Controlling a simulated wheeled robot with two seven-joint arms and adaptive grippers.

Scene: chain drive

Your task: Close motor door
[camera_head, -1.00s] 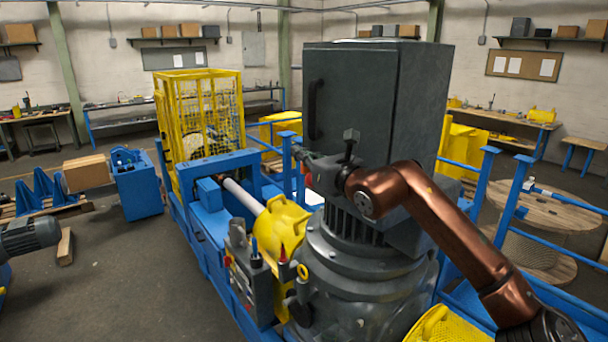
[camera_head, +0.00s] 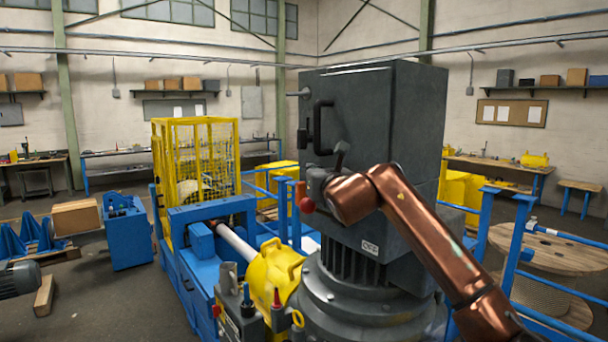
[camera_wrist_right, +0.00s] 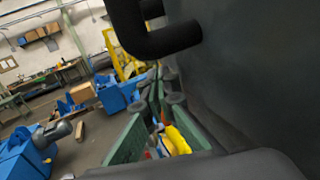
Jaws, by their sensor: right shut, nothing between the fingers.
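The motor housing is a tall dark grey cabinet (camera_head: 415,130) standing on a round, ribbed motor base (camera_head: 350,300). Its door (camera_head: 360,200) is the broad grey face with a black bar handle (camera_head: 318,125) near its left edge. I cannot tell whether a gap stays at the door's edge. My right gripper (camera_head: 302,192) is shut and empty, below the handle and close to the door's lower left part. In the wrist view the handle (camera_wrist_right: 160,40) is large at the top, and the grey door surface fills the right. My left gripper is not in view.
A yellow coupling guard (camera_head: 272,270) and a shaft (camera_head: 237,243) lie left of the motor. A yellow mesh cage (camera_head: 197,165) stands behind. Blue railings (camera_head: 485,235) and a wooden cable reel (camera_head: 550,250) are at right.

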